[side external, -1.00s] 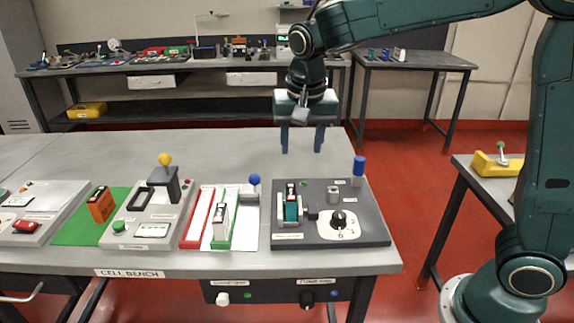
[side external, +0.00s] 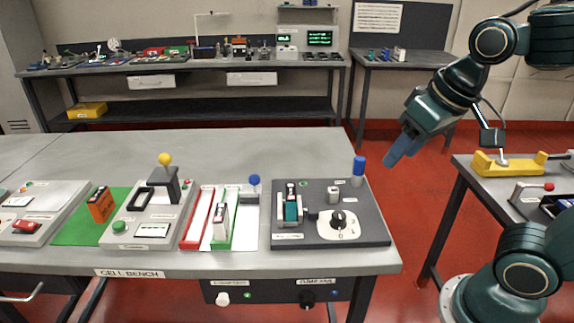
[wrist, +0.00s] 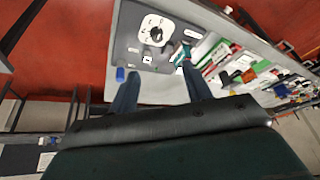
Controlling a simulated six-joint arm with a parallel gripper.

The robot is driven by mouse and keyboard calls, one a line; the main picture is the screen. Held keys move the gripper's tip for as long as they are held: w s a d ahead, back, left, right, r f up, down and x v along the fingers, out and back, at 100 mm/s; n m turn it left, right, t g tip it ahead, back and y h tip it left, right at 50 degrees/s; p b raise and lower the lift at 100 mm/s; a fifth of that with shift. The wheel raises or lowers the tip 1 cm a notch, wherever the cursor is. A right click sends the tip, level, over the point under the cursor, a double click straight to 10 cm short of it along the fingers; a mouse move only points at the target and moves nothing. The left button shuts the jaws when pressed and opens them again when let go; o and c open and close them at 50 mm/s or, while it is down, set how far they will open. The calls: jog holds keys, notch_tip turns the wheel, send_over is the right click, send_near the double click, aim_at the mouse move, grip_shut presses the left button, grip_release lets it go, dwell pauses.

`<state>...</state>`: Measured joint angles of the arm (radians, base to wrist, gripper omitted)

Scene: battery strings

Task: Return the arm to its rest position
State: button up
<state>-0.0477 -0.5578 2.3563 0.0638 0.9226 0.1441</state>
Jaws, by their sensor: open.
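My gripper (side external: 398,160) is in the air off the right end of the bench, between the bench and the side table at the right. It tilts down to the left. In the wrist view its two blue fingers (wrist: 160,92) stand well apart with nothing between them. The dark grey panel (side external: 378,232) on the bench carries a green and white cell in a holder (side external: 291,208), a dial (side external: 338,222), a small grey cylinder (side external: 333,195) and a blue-topped post (side external: 358,171). The gripper touches none of these.
The bench (side external: 250,150) also holds a tray with red and green strips (side external: 190,232), an orange block (side external: 101,205) and a yellow-knobbed lever (side external: 165,160). A side table (side external: 462,165) at the right bears a yellow fixture (side external: 510,164). Red floor shows between the bench and side table.

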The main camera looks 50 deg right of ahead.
jog(key=shift+n+t, duration=0.4)
jog(key=shift+n, duration=0.5)
jog(key=s, duration=0.1)
jog(key=s+f, duration=0.1)
jog(key=s, duration=0.2)
jog(key=shift+s+f, duration=0.3)
jog(key=shift+f, duration=0.05)
